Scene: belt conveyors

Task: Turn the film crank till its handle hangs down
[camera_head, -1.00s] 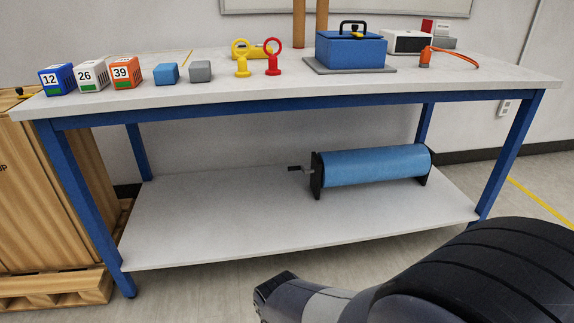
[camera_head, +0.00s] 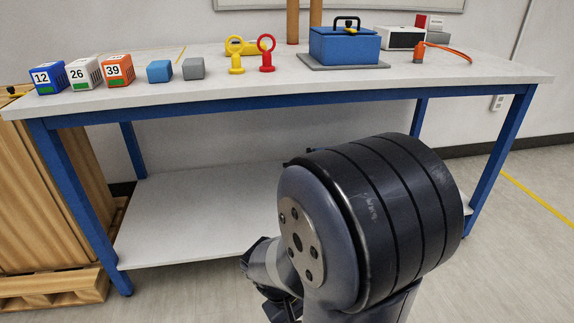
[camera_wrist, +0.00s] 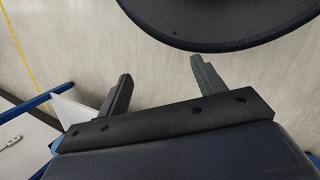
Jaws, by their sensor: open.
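The film roll and its crank are hidden behind my arm in the head view. A small dark bit shows just left of the arm's upper edge, and I cannot tell whether it is the crank. My gripper (camera_wrist: 160,68) is open and empty in the wrist view, with its two dark fingers wide apart over the floor. A small grey piece (camera_wrist: 11,143) shows at the left edge there; I cannot tell if it is the crank. In the head view the gripper end of my arm is low, in front of the shelf, with its fingers unclear.
The lower shelf (camera_head: 165,225) is bare at left, under the white worktop (camera_head: 290,88) with blue legs. On the worktop are numbered cubes (camera_head: 118,69), a blue box (camera_head: 343,48) and ring-topped pieces (camera_head: 266,54). A wooden crate (camera_head: 45,175) stands at left.

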